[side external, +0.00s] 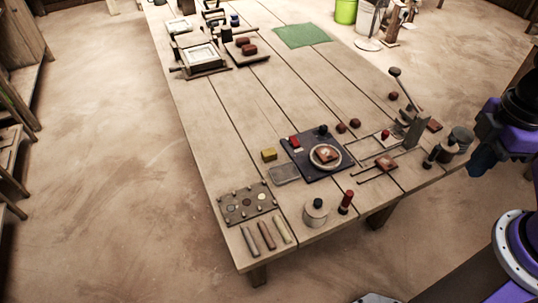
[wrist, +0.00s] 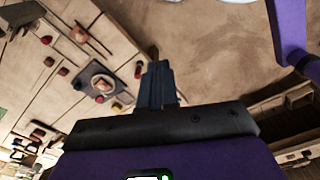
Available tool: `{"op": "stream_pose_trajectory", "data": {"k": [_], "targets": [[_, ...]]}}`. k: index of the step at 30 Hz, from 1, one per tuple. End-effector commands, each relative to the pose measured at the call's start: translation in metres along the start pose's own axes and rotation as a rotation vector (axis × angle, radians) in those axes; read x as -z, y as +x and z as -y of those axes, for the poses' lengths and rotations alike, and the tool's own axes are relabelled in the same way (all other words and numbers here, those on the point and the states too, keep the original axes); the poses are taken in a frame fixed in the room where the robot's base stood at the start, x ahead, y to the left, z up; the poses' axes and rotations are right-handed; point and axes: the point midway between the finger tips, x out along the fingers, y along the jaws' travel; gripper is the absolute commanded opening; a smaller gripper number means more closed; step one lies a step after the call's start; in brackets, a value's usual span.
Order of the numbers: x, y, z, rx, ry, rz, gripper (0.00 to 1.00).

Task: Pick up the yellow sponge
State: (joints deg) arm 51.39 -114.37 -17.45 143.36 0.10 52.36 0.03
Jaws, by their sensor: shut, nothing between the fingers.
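The yellow sponge (side external: 269,155) is a small block lying on the wooden table, just left of a dark square board (side external: 297,164). My gripper (side external: 477,170) is at the right edge of the side view, off the table's right side and well apart from the sponge. In the wrist view its dark fingers (wrist: 160,76) are together, with nothing between them.
A round plate (side external: 326,157) with a reddish tile sits on the dark board. A press with a lever (side external: 408,118) stands between my gripper and the sponge. A grey pot (side external: 315,213) and a red-handled tool (side external: 346,202) stand near the front edge. The table's middle is largely clear.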

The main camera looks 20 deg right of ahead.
Motion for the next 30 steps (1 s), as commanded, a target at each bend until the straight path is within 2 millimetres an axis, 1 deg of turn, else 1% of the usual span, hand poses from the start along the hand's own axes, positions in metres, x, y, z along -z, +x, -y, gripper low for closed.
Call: {"op": "stream_pose_trajectory", "data": {"k": [1,2,3,5,6,7,8,16,17,20,23,30], "targets": [[0.0,0.0,0.0,0.0,0.0,0.0,0.1],[0.0,0.0,0.0,0.0,0.0,0.0,0.2],[0.0,0.0,0.0,0.0,0.0,0.0,0.33],[0.0,0.0,0.0,0.0,0.0,0.0,0.52],[0.0,0.0,0.0,0.0,0.0,0.0,0.65],[0.0,0.0,0.0,0.0,0.0,0.0,0.75],[0.0,0.0,0.0,0.0,0.0,0.0,0.79],[0.001,0.0,-0.001,-0.001,-0.003,0.0,0.79],[0.002,0.0,-0.001,-0.003,-0.008,0.0,0.79],[0.015,0.002,-0.009,-0.021,-0.059,-0.004,0.79],[0.041,0.005,-0.025,-0.059,-0.169,-0.007,0.79],[0.126,0.023,-0.077,-0.176,-0.556,0.008,0.79]]}}
